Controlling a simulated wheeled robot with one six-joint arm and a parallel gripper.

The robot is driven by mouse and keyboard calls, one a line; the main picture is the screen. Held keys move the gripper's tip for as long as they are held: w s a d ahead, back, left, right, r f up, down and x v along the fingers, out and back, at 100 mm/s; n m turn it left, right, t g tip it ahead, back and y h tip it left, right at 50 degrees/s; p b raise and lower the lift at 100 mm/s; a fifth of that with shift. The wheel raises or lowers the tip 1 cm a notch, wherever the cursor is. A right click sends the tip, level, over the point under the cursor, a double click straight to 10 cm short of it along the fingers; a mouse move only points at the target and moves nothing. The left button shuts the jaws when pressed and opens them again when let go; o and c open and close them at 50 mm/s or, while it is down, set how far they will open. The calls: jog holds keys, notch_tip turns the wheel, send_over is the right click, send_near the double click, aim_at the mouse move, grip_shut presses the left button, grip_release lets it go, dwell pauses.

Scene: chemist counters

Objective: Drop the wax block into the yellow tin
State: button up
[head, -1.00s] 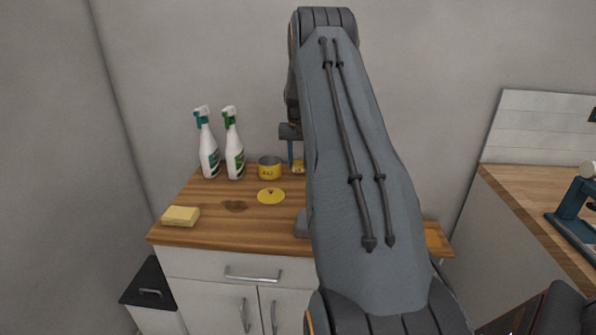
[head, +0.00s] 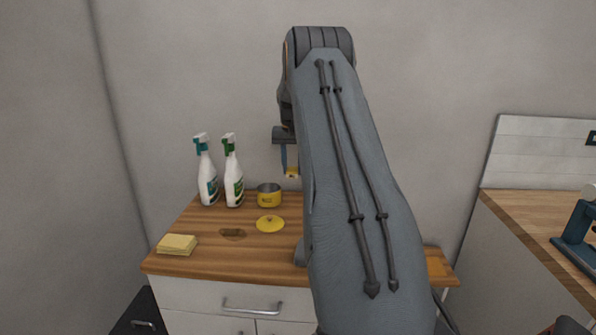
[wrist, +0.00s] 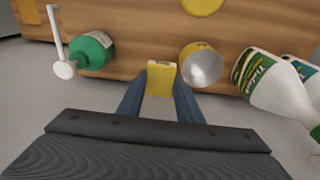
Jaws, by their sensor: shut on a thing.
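My gripper (head: 289,160) is shut on a small yellow wax block (wrist: 160,79), held in the air above the counter. The block also shows in the head view (head: 291,173), partly hidden beside my arm. The yellow tin (head: 269,199) stands upright and open on the counter, lower and slightly left of the block. In the wrist view the tin (wrist: 189,53) is just right of the block, apart from it, with its grey inside visible. The yellow lid (head: 270,224) lies flat in front of the tin.
Two white spray bottles (head: 207,178) stand left of the tin. A yellow sponge-like block (head: 177,245) lies at the counter's front left, near a dark stain (head: 232,234). A green pump bottle (wrist: 94,52) shows in the wrist view; my arm hides that area in the head view.

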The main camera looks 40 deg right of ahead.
jog(key=w+a+r+p, duration=0.2)
jog(key=w+a+r, duration=0.3)
jog(key=w, duration=0.1)
jog(key=shift+w+d+f+b, duration=0.15)
jog(key=shift+f+b, duration=0.15)
jog(key=shift+f, duration=1.15)
jog(key=shift+w+d+f+b, duration=0.1)
jog(key=shift+f+b, duration=0.2)
jog(key=shift+f, duration=1.1)
jog(key=o, duration=1.1)
jog(key=shift+r, duration=0.1)
jog(key=shift+s+a+r+b, duration=0.15)
jog(key=shift+r+b, duration=0.25)
jog(key=shift+r, duration=0.85)
jog(key=shift+s+a+r+b, duration=0.1)
jog(key=shift+r+b, duration=0.3)
jog(key=shift+r, duration=0.9)
jog(key=shift+s+a+r+b, duration=0.15)
jog(key=shift+r+b, duration=0.25)
jog(key=shift+r, duration=0.85)
jog(key=shift+d, duration=0.1)
